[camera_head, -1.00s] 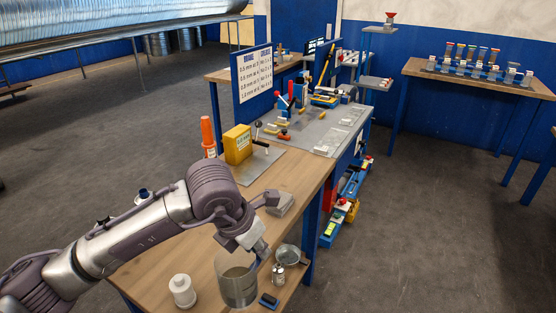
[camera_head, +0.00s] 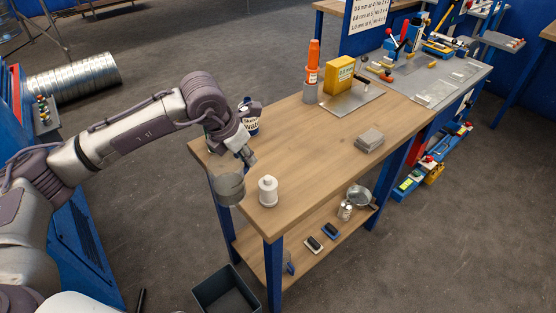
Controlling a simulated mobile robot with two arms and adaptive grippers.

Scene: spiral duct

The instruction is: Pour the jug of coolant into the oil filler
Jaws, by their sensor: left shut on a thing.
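My left gripper (camera_head: 246,157) is shut on a grey metal jug (camera_head: 230,190), which hangs roughly upright at the near left edge of the workbench (camera_head: 310,150). What is inside the jug does not show. A white bottle with a narrow top (camera_head: 268,192) stands on the bench just right of the jug, apart from it. A labelled container (camera_head: 249,116) stands behind my gripper, partly hidden by it. I cannot make out an oil filler for certain. My right gripper is not in view.
A blue machine with a control panel (camera_head: 42,116) stands at the left, with spiral duct (camera_head: 75,77) behind it. An open dark bin (camera_head: 226,289) sits on the floor below the bench. A grey block (camera_head: 369,140) lies on the bench; its middle is mostly clear.

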